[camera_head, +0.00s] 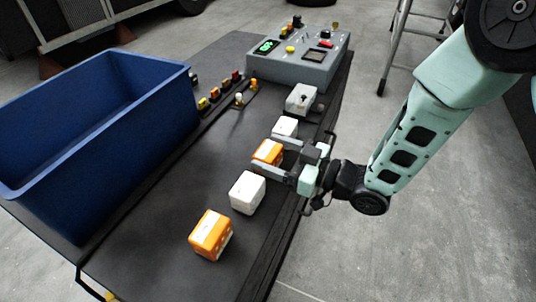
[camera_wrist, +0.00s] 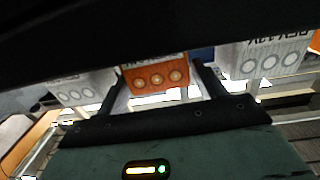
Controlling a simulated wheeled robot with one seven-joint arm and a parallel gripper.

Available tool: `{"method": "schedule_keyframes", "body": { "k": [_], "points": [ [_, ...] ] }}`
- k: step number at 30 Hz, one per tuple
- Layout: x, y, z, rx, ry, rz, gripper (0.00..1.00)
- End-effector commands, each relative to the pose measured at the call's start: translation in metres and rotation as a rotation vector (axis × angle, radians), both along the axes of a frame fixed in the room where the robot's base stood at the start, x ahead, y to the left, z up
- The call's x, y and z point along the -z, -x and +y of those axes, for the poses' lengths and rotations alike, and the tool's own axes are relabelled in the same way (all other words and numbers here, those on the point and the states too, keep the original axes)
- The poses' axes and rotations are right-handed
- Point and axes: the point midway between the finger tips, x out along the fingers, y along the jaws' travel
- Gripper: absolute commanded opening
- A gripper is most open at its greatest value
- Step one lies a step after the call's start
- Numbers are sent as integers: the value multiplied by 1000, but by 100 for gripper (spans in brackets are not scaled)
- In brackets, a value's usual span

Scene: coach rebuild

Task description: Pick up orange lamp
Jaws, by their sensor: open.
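An orange lamp block (camera_head: 267,150) with a white top stands on the dark bench in a row with pale blocks. My gripper (camera_head: 264,156) reaches in from the right, open, with one finger on each side of this block. In the wrist view the orange block (camera_wrist: 156,74), with three round lights on its face, shows between the two spread fingers (camera_wrist: 164,84). I cannot tell whether the fingers touch it. A second orange block (camera_head: 211,235) stands nearer on the bench, apart from my gripper.
A white block (camera_head: 247,192) and another white block (camera_head: 285,127) stand close on either side of the fingers. A grey switch box (camera_head: 301,99) and a control panel (camera_head: 297,62) are farther back. A deep blue bin (camera_head: 125,150) stands at the left. Bare bench lies between bin and row.

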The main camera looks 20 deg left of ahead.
Motion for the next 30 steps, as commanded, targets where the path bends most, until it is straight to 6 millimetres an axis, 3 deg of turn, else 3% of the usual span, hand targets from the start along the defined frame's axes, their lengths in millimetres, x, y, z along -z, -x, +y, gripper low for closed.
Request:
{"method": "schedule_keyframes", "body": {
  "k": [3,10,14,15,25,30],
  "points": [
    [-1,-1,10,1,0,0,69],
    [0,-2,11,1,0,1,69],
    [0,-2,10,1,0,1,36],
    [0,-2,10,1,0,1,32],
    [-3,-2,10,1,-1,0,33],
    [-18,-2,10,2,-3,-1,33]
  ]
}}
